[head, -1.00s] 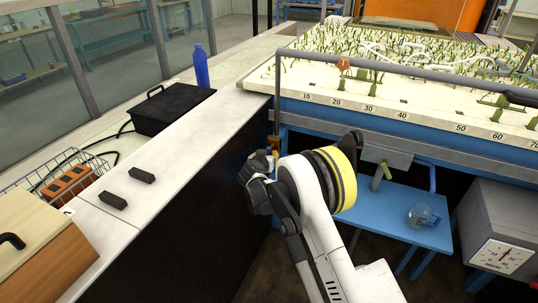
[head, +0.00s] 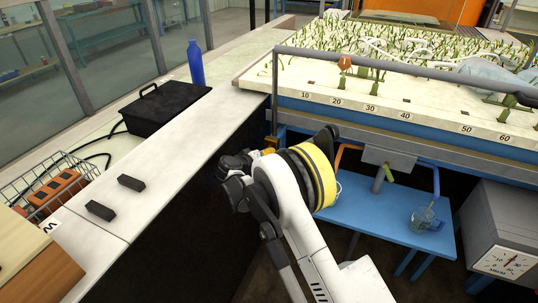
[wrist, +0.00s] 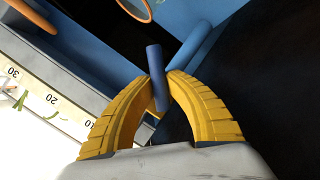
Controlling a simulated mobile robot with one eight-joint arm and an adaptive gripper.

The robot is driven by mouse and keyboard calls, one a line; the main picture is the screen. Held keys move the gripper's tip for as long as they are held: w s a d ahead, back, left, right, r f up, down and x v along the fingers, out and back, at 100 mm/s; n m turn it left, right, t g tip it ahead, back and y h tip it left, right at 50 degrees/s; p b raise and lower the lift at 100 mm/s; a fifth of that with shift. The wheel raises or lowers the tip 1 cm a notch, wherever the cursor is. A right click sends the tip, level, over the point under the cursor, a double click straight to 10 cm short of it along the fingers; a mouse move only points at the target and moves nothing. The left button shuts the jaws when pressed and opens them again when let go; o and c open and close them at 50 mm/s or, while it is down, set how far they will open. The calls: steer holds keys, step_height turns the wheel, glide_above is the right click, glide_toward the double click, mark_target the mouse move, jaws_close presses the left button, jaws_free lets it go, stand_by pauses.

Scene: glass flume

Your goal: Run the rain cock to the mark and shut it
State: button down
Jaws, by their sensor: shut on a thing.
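In the wrist view my gripper (wrist: 160,82) has its two yellow fingers closed on a short blue-grey bar (wrist: 154,62), apparently a cock handle. The bar stands up between the fingertips, and its lower end shows below them. In the head view my arm bends in front of the flume's near left corner and the fingers cannot be made out clearly. A small yellow piece (head: 270,142) shows at the foot of the upright pipe there; I cannot tell what it is. A grey pipe (head: 400,70) runs above the planted bed and carries an orange tag (head: 345,63).
The planted bed has a numbered front scale (head: 405,116). A green lever (head: 389,173) hangs under a grey block. A glass jug (head: 424,219) stands on a blue table (head: 375,215). A dial box (head: 505,258) stands right. A bench holds a black box (head: 165,108) and blue bottle (head: 196,62).

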steer(key=shift+s+r+n+h, duration=0.1)
steer(key=shift+n+h, duration=0.2)
steer(key=shift+h, duration=0.1)
steer(key=shift+d, duration=0.1)
steer(key=c, duration=1.4)
jaws_free()
steer(key=shift+o, duration=0.2)
step_height(320, 180, up, 10)
steer(key=shift+d+f, duration=0.1)
steer(key=shift+d, duration=0.05)
